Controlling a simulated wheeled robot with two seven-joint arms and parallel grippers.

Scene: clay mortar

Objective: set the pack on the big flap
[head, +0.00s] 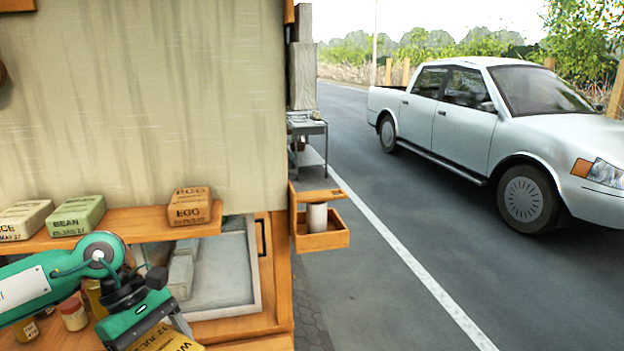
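A yellow pack (168,341) with dark print is at the bottom edge of the head view, partly cut off. My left gripper (178,328) is right over it, with a grey finger against or in front of the pack. The green gripper body hides the other finger, so I cannot tell whether it grips the pack. A wooden ledge (140,222) runs along the cloth-like wall and may be the big flap; I cannot tell for certain. My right gripper is out of view.
On the ledge sit a cream pack (24,220), a green BEAN pack (76,216) and an orange-brown EGG pack (190,208). A grey tray (225,275) and small jars (73,313) are below. A wooden side box (322,241) holds a cylinder. A pickup (480,130) stands outside.

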